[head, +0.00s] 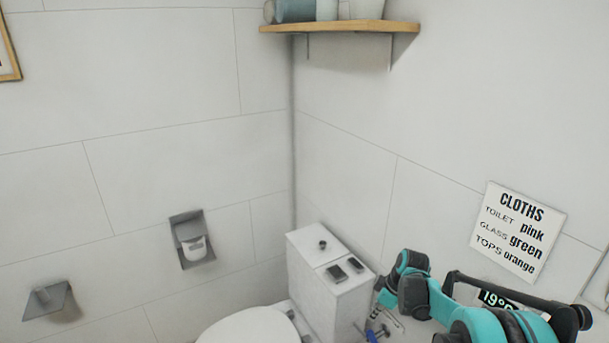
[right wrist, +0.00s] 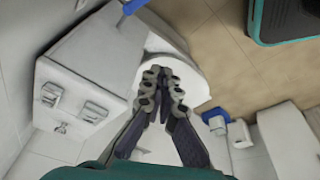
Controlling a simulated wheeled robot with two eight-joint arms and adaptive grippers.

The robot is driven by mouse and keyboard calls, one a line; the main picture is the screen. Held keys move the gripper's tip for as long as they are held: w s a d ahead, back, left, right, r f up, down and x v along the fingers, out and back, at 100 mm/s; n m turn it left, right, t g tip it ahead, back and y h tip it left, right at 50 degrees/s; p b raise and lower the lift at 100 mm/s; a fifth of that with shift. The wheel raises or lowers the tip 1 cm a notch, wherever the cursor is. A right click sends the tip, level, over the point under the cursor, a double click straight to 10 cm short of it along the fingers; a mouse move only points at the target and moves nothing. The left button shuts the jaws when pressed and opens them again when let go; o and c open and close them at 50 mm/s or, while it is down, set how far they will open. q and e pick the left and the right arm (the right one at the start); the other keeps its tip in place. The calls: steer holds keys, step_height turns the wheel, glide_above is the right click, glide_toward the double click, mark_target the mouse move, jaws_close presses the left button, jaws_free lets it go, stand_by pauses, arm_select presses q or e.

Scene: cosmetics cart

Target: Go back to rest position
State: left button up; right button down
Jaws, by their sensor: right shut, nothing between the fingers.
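My right gripper (right wrist: 164,80) shows in the right wrist view with its two fingers drawn together at the tips and nothing between them. It points over the white toilet (right wrist: 185,82), beside the toilet tank (right wrist: 85,65). In the head view my teal and black right arm reaches in from the lower right, close to the tank (head: 335,298). The toilet (head: 250,328) is cut off by the bottom edge there. My left gripper is not in either view.
A wooden shelf (head: 340,27) with containers hangs in the upper corner. A cloths sign (head: 517,232) is on the right wall, close above my arm. Paper holders (head: 192,240) are on the left wall. Tan floor (right wrist: 220,70) is open beside the toilet.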

steer(key=s+a+r+m+t+h, duration=0.1)
steer(key=s+a+r+m+t, duration=0.15)
steer(key=s+r+m, duration=0.7)
steer(key=s+a+r+m+t+h, duration=0.1)
steer(key=s+r+m+t, duration=0.1)
steer(key=s, duration=1.5)
steer(key=shift+s+r+t+h, duration=0.25)
steer(key=shift+s+t+h, duration=0.05)
steer(key=shift+t, duration=0.05)
